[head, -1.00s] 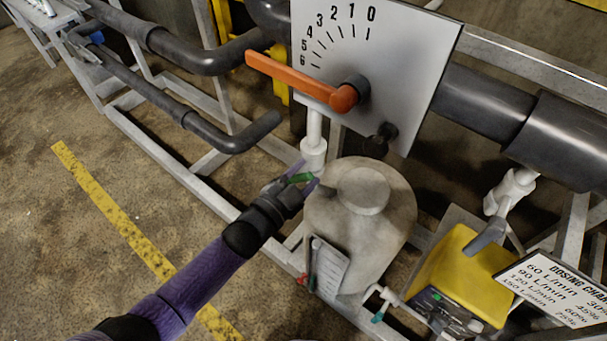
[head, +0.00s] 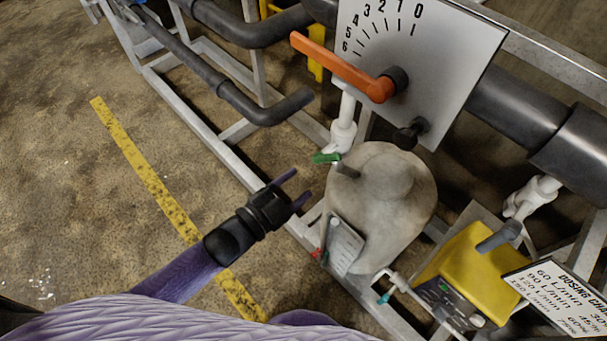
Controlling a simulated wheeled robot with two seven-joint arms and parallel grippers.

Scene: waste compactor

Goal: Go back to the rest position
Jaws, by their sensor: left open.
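My left gripper (head: 293,188) is open and empty, left of the grey tank (head: 400,215) and apart from it. Its two dark purple fingers point up and to the right. A small green valve handle (head: 326,158) on the white pipe stands above and to the right of the fingertips, with a clear gap between. The purple forearm comes in from the lower left. My right gripper is not in view.
An orange lever (head: 340,66) sits on a white dial plate (head: 452,62). A yellow dosing unit (head: 478,268) and a chart sign (head: 562,290) are at the lower right. A metal frame (head: 205,125) runs behind the gripper. Floor at left is clear.

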